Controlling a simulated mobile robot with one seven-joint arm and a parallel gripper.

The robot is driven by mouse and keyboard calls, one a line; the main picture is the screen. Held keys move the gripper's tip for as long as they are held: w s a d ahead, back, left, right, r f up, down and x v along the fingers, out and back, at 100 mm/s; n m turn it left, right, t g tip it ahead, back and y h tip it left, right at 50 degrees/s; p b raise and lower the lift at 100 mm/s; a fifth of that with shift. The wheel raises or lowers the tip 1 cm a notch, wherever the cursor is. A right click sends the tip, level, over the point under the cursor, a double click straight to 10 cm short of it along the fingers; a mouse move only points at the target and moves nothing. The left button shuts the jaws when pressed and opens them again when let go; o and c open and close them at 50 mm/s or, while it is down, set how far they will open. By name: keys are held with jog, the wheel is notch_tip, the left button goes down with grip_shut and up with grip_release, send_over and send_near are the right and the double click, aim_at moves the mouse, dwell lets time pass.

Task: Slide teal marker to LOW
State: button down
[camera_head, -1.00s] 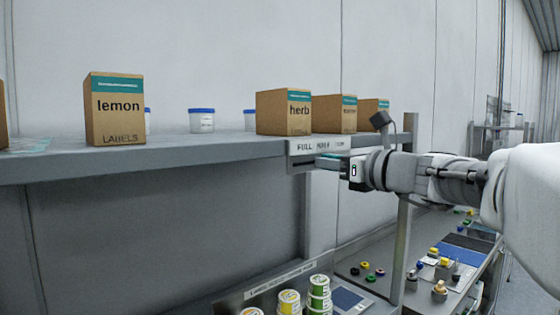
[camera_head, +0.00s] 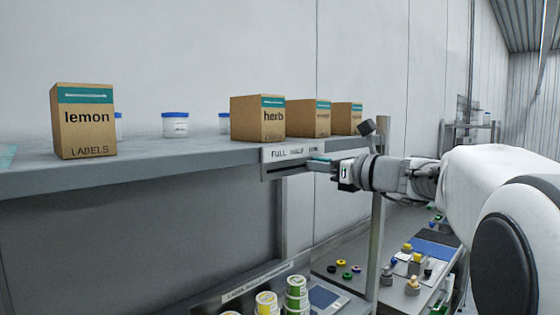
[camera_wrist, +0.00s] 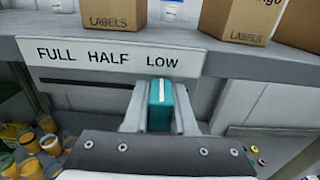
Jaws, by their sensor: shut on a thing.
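The teal marker (camera_wrist: 161,105) is a small upright block with a pale line down its front. In the wrist view it stands directly below the word LOW, at the right end of a dark slot (camera_wrist: 88,83) under the scale plate (camera_wrist: 110,55) reading FULL, HALF, LOW. My gripper (camera_wrist: 160,108) is shut on the marker, with one finger on each side. In the head view my gripper (camera_head: 322,164) reaches in from the right to the plate (camera_head: 290,152) on the shelf's front edge. The fingers hide most of the marker there.
Cardboard label boxes, lemon (camera_head: 85,130) and herb (camera_head: 256,120) among them, stand on the shelf (camera_head: 140,166) above the slot. An upright post (camera_head: 380,210) stands close behind my wrist. Stacked jars (camera_head: 296,290) and small coloured parts lie on the bench below.

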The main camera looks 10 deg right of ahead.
jog(key=shift+d+r, duration=0.1)
jog(key=c, duration=0.7)
grip_release()
jog(key=shift+w+d, duration=0.1)
jog(key=shift+w, duration=0.05)
jog(key=b+v, duration=0.2)
jog(key=v, duration=1.5)
jog(key=shift+s, duration=0.2)
